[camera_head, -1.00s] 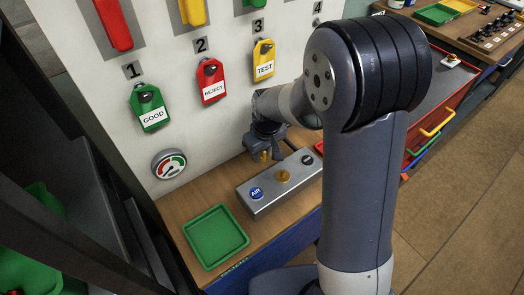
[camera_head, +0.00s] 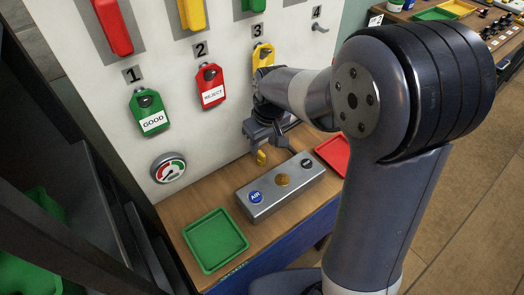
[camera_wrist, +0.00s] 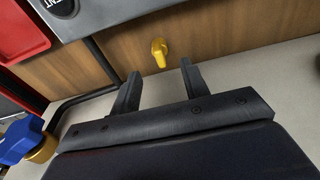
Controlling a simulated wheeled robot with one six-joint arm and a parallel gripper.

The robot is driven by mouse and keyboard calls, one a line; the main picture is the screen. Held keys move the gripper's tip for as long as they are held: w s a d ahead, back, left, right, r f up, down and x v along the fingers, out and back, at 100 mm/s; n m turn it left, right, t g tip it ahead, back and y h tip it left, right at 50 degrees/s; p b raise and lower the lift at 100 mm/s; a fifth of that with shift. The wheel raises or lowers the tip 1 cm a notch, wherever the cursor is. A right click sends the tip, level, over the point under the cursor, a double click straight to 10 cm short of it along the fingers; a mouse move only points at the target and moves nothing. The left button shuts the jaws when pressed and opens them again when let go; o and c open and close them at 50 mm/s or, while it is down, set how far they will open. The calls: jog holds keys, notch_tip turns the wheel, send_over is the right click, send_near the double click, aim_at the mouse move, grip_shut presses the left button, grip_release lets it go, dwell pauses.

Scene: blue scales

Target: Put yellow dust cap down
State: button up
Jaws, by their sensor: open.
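The yellow dust cap (camera_head: 261,158) stands on the wooden bench between the white panel and the grey metal box (camera_head: 252,208). In the wrist view the cap (camera_wrist: 159,55) shows just beyond the fingertips, in line with the gap between them, with bench wood around it. My gripper (camera_head: 266,138) is open and empty, a little above and behind the cap; its two fingers (camera_wrist: 160,72) stand wide apart. The box carries a blue AIR button (camera_head: 255,196), a brass-coloured round fitting (camera_head: 282,180) and a dark button (camera_head: 307,163).
A green tray (camera_head: 243,243) lies at the bench's left, a red tray (camera_head: 329,145) beyond the box. A gauge (camera_head: 168,168) and tags (camera_head: 150,117) are on the panel (camera_head: 120,90). A blue and brass-coloured part (camera_wrist: 30,143) shows left in the wrist view.

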aim_at(262, 154)
jog(key=r, duration=0.5)
jog(key=shift+s+d, duration=0.25)
jog(key=shift+s, duration=0.1)
jog(key=f, duration=0.4)
jog(key=w+f, duration=0.1)
jog(key=f, duration=0.2)
jog(key=a+f, duration=0.1)
jog(key=f, duration=0.3)
jog(key=shift+w+f, duration=0.3)
jog(key=shift+s+r, duration=0.15)
jog(key=shift+r, duration=0.1)
jog(key=shift+d+r, duration=0.1)
jog(key=shift+r, duration=0.8)
jog(key=shift+f, duration=0.1)
